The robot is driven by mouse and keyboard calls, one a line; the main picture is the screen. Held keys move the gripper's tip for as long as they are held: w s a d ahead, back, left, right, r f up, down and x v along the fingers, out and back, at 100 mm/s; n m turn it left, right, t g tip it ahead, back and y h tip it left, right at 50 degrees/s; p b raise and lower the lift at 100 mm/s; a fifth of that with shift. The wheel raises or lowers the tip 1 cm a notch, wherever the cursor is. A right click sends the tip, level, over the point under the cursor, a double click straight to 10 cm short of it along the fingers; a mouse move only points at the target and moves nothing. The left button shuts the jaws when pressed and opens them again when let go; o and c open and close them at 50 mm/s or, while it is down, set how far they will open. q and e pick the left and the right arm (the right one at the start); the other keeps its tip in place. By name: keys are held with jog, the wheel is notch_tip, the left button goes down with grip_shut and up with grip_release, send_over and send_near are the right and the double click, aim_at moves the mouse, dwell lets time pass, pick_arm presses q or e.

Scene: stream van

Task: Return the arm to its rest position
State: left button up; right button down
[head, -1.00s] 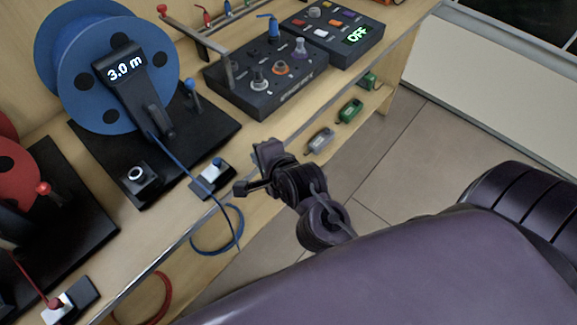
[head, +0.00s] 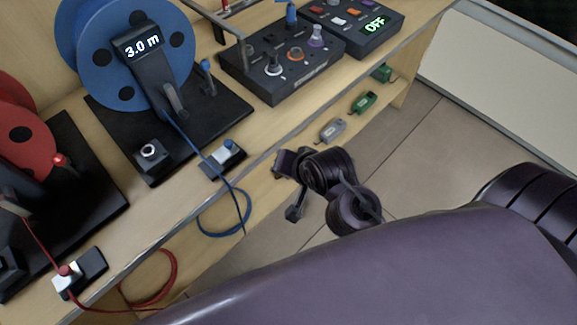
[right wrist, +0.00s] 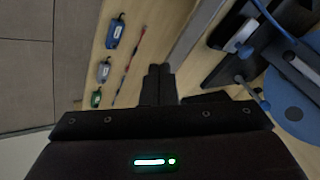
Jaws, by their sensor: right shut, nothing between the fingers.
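My right arm crosses the head view from the lower right. Its dark right gripper (head: 289,186) hangs beside the front edge of the bench (head: 232,166), apart from the reels and boxes. In the right wrist view, the right gripper's fingers (right wrist: 158,72) are together with nothing held between them. My left gripper is in neither view.
On the bench are a blue reel (head: 90,70) reading 3.0 m, a red reel (head: 20,150), a knob box (head: 265,88) and an OFF box (head: 345,42). A blue cable loop (head: 203,232) hangs at the edge. Small grey (head: 332,130) and green connectors (head: 363,102) lie on the lower shelf. Floor is clear.

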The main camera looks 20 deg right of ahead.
jog(key=shift+f, duration=0.1)
jog(key=s+f+n+g, duration=0.1)
jog(key=s+f+n, duration=0.15)
jog(key=f, duration=1.05)
jog(key=s+f+n+g, duration=0.2)
jog(key=f+n, duration=0.1)
jog(key=f, duration=1.1)
jog(key=s+d+f+n+g, duration=0.1)
jog(key=s+d+f+n, duration=0.1)
jog(key=s+f, duration=0.8)
jog(key=s+d+f+n+g+h, duration=0.1)
jog(key=s+d+f, duration=0.4)
jog(key=s+f, duration=0.5)
jog(key=s+n+g, duration=0.1)
jog(key=s+n, duration=0.1)
jog(key=s, duration=0.2)
jog(key=shift+f, duration=0.1)
